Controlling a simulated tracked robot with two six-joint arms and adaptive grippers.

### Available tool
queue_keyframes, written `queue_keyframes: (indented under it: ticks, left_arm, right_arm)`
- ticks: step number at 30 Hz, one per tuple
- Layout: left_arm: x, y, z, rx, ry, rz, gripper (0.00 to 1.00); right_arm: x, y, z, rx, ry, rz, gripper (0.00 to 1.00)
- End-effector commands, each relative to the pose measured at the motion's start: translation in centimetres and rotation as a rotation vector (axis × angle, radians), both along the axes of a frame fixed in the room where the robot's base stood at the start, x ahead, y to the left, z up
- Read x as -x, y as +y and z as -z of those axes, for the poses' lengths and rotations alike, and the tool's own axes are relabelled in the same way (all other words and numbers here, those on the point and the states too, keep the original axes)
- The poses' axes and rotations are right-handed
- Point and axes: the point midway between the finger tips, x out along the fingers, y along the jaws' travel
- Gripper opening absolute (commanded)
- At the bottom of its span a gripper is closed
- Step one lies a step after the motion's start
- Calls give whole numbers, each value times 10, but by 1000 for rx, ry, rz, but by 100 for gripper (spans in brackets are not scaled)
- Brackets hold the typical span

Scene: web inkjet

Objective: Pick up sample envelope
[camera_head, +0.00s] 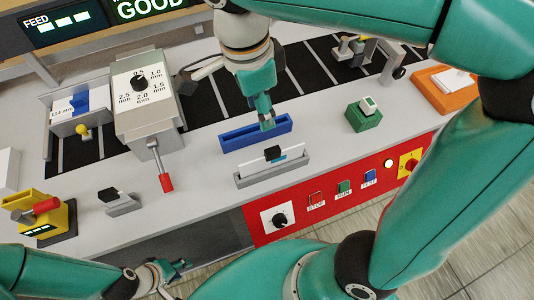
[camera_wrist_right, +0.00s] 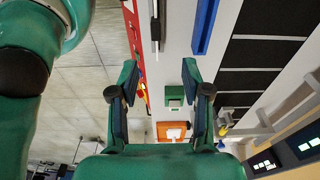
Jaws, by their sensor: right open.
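No thing in view is clearly marked as the sample envelope. A thin white, card-like piece (camera_head: 285,161) with a black block on it stands in a grey slotted holder (camera_head: 270,177) at the front edge of the bench; I cannot tell if it is the envelope. My right gripper (camera_head: 267,122) points down at the blue slotted tray (camera_head: 232,141), just behind that holder. In the right wrist view the right gripper (camera_wrist_right: 160,72) is open with nothing between its fingers. My left gripper (camera_head: 168,270) is low at the left, in front of the bench; its finger gap is unclear.
A green block with a white top (camera_head: 364,118) and an orange tray (camera_head: 438,95) stand to the right. A dial box with a red-handled lever (camera_head: 146,95) and a yellow device (camera_head: 42,215) stand left. The red button panel (camera_head: 330,195) runs along the front.

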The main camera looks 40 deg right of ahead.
Motion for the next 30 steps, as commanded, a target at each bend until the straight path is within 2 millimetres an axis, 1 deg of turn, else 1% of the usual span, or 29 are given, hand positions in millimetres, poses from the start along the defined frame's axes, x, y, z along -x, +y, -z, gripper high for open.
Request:
queue_keyframes:
  ticks: [1,6,9,12,15,20,22,27,30]
  left_arm:
    - [0,0,2,0,0,0,40]
    - [0,0,4,0,0,0,40]
    - [0,0,5,0,0,1,40]
    - [0,0,6,0,-1,0,40]
    - [0,0,6,0,-1,1,40]
    - [0,0,5,0,-1,0,40]
    - [0,0,4,0,-1,0,40]
    - [0,0,-1,0,-1,0,40]
    - [0,0,0,0,-1,0,40]
  right_arm:
    - [3,-4,11,1,4,8,48]
    - [7,-12,48,2,6,24,48]
    - [7,-16,68,2,5,26,48]
    - [8,-18,84,1,5,28,48]
    - [8,-19,94,1,2,27,48]
    - [9,-20,101,0,2,28,48]
    - [10,-20,107,1,4,30,48]
    - [13,-22,131,1,7,29,48]
    - [13,-23,144,0,4,29,48]
